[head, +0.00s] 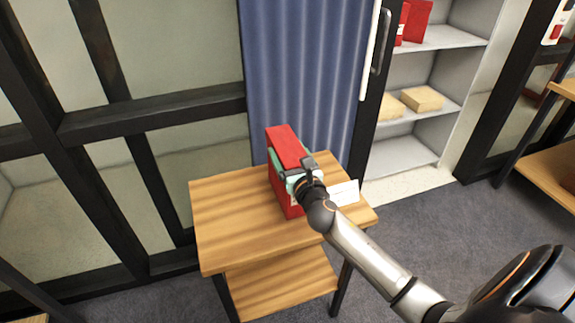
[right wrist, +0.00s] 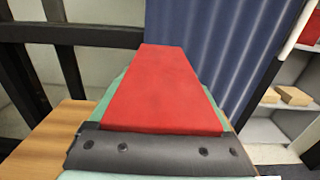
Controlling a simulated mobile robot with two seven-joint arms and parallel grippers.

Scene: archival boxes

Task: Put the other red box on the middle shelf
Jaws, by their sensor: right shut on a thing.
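A red box (head: 284,148) stands upright on the wooden table, and its top fills the middle of the right wrist view (right wrist: 165,90). My right gripper (head: 296,172) is at the box's near upper part and is shut on it. The box's base is at the tabletop; I cannot tell whether it touches. A grey shelf unit (head: 440,84) stands at the back right. Its middle shelf (head: 430,111) holds tan boxes (head: 422,99). Its upper shelf holds red boxes (head: 416,22). My left gripper is not in view.
The wooden table (head: 230,225) has bare room left of the box. A white card (head: 345,192) lies right of the box. A blue curtain (head: 300,75) and a dark post with a handle (head: 381,45) stand left of the shelves. Another wooden table (head: 545,165) is at the far right.

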